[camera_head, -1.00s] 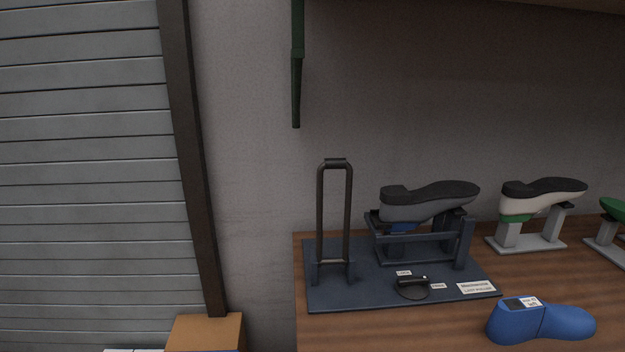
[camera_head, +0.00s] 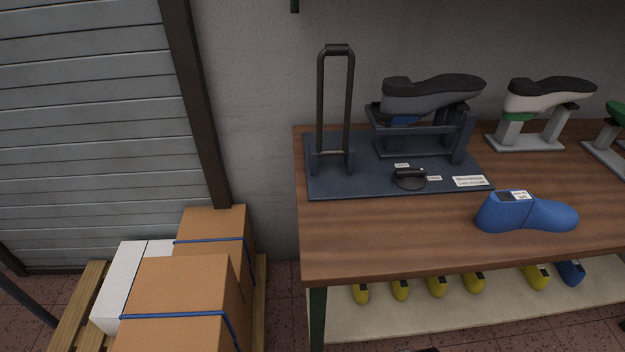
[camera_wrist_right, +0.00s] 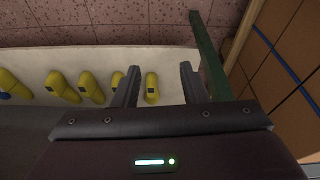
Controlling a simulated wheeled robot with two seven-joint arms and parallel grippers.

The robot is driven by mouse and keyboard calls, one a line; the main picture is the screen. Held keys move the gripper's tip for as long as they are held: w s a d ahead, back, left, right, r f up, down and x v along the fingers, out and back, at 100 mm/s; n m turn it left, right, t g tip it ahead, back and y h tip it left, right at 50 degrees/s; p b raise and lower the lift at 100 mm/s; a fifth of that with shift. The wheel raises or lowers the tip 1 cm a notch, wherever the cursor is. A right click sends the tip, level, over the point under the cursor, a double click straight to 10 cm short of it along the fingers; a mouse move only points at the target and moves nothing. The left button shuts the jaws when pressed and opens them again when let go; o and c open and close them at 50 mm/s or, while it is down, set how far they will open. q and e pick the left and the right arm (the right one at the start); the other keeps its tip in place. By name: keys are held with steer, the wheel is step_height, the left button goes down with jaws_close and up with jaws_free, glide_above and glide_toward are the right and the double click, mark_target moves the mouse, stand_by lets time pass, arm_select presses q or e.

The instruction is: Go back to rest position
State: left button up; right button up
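My right gripper (camera_wrist_right: 159,78) shows in the right wrist view with its two dark fingers spread apart. Nothing is held between them. A yellow shoe last (camera_wrist_right: 152,88) shows between the fingers, beyond them on the pale lower shelf (camera_wrist_right: 150,56). My left gripper is not in either view. In the head view, a blue shoe last (camera_head: 527,213) lies on the wooden table (camera_head: 400,235) near its front. A dark mechanism stand with a grey last (camera_head: 430,98) sits on a dark base plate (camera_head: 350,183) behind it.
Cardboard boxes (camera_head: 175,292) with blue straps and a white box (camera_head: 122,275) stand on a wooden pallet (camera_head: 75,312) left of the table. A white last (camera_head: 545,94) stands on a grey stand at the back right. A shutter (camera_head: 80,130) covers the left wall.

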steer(key=s+f, duration=0.3)
steer(key=f, duration=0.8)
steer(key=s+d+f+g, duration=0.1)
steer(key=s+d+f, duration=0.1)
steer(key=s+f, duration=0.6)
steer(key=s+d+f+p, duration=0.1)
steer(key=s+d+f, duration=0.1)
steer(key=s+f, duration=0.7)
steer(key=s, duration=0.2)
steer(key=shift+s+g, duration=0.4)
